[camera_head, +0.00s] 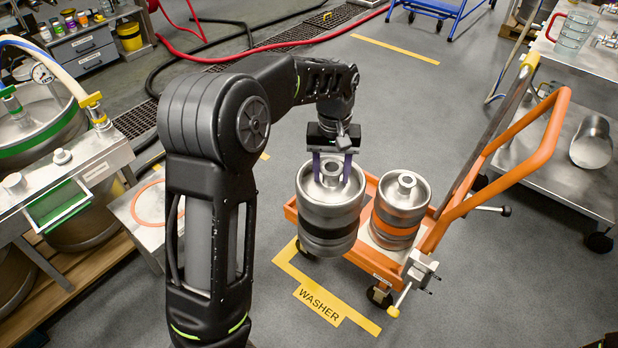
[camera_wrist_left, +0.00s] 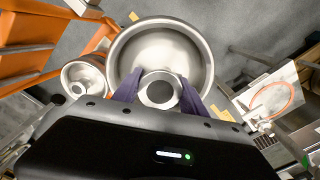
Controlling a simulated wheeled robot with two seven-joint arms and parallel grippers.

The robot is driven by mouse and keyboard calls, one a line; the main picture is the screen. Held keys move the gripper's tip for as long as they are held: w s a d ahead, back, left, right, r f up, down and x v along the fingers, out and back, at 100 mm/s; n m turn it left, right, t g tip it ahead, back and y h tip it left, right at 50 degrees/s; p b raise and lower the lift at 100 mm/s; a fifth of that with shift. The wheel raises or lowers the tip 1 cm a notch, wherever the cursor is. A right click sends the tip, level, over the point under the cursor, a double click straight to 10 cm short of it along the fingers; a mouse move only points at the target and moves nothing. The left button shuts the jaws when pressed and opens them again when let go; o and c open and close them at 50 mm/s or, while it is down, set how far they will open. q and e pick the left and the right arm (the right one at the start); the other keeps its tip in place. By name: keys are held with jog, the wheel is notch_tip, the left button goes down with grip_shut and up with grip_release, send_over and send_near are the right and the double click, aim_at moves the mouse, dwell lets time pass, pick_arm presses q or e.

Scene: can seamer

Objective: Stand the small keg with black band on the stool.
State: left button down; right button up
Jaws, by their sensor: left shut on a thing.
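The small keg with the black band (camera_head: 328,222) is silver and upright. My left gripper (camera_head: 332,168) is shut on its top collar, with one purple finger on each side. The keg appears raised over the left end of the orange cart and covers part of it. In the left wrist view the keg (camera_wrist_left: 190,55) is seen from above, between the fingers (camera_wrist_left: 159,97). A low grey stool (camera_head: 150,236) with an orange ring on top stands to the left, partly behind my left arm. It also shows in the left wrist view (camera_wrist_left: 257,127). My right gripper is not in view.
A keg with an orange band (camera_head: 398,205) stands on the orange cart (camera_head: 372,262), close right of the held keg. The keg-washing bench (camera_head: 75,185) is left of the stool. A steel table (camera_head: 560,160) stands at right. Floor between cart and stool is partly hidden by my arm.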

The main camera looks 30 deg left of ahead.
pick_arm(q)
jog(key=w+d+r+m, duration=0.1)
jog(key=d+r+m, duration=0.4)
jog(key=d, duration=0.6)
notch_tip(320, 180, up, 2)
jog(key=shift+w+d+r+m, duration=0.1)
jog(key=shift+w+d+m, duration=0.05)
jog(key=shift+w+m, duration=0.25)
